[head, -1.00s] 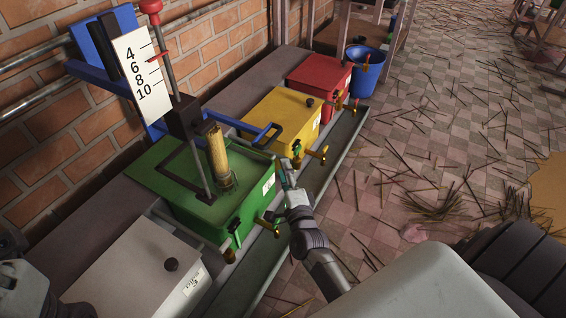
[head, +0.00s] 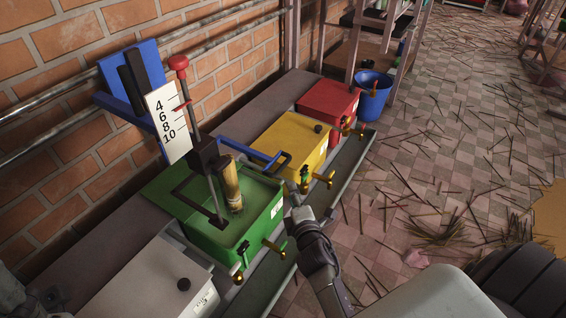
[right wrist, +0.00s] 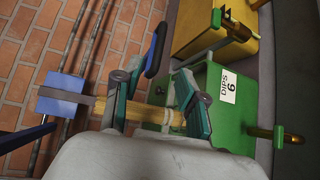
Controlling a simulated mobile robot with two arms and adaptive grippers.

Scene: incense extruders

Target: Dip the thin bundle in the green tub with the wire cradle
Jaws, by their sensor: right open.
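The green tub (head: 270,217) stands open in the row along the wall, with green inside. The thin tan bundle (head: 232,187) stands nearly upright over the tub, its lower end at the tub's interior. The dark wire cradle (head: 187,197) is beside it, below a vertical rod with a red knob (head: 178,62). My right gripper (head: 296,199) is at the tub's right side, apart from the bundle. In the right wrist view its fingers (right wrist: 155,88) are spread and empty, with the bundle (right wrist: 143,109) passing behind them. Only a cropped part of my left arm shows.
A white numbered scale (head: 166,122) and a blue bracket (head: 250,149) stand close to the bundle. Yellow (head: 290,141), red (head: 325,97) and white (head: 140,280) tubs flank the green one. Brass taps (head: 270,246) stick out in front. Loose sticks litter the open floor at right.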

